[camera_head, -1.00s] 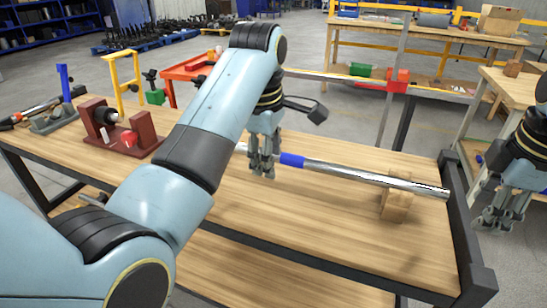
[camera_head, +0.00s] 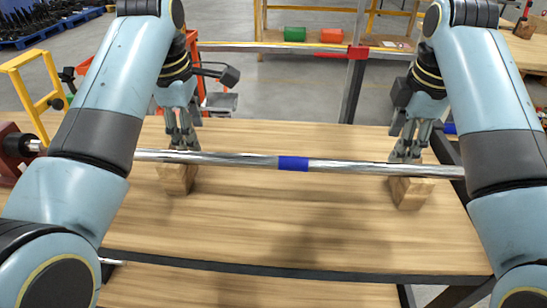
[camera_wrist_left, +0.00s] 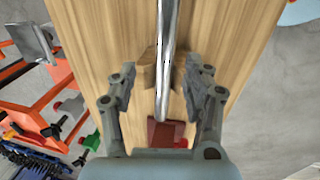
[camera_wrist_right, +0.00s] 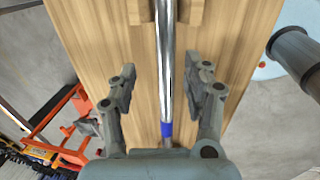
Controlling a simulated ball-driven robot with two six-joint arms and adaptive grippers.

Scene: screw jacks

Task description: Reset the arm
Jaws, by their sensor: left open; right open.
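Both arms hang over the long metal rod (camera_head: 235,159) with a blue band (camera_head: 293,163). It lies level, resting on a left wooden block (camera_head: 177,179) and a right wooden block (camera_head: 410,192). My left gripper (camera_head: 183,145) is open and points down near the left block. In the left wrist view the rod (camera_wrist_left: 166,60) runs between its parted fingers. My right gripper (camera_head: 406,152) is open near the right block. In the right wrist view the rod (camera_wrist_right: 166,60) also passes between its parted fingers. Contact with the rod cannot be told.
The wooden tabletop (camera_head: 280,220) is clear in front of the rod. A dark red fixture (camera_head: 10,150) and a yellow frame (camera_head: 35,90) stand at the left. A metal rail (camera_head: 270,47) with a red clamp (camera_head: 357,52) crosses behind the table.

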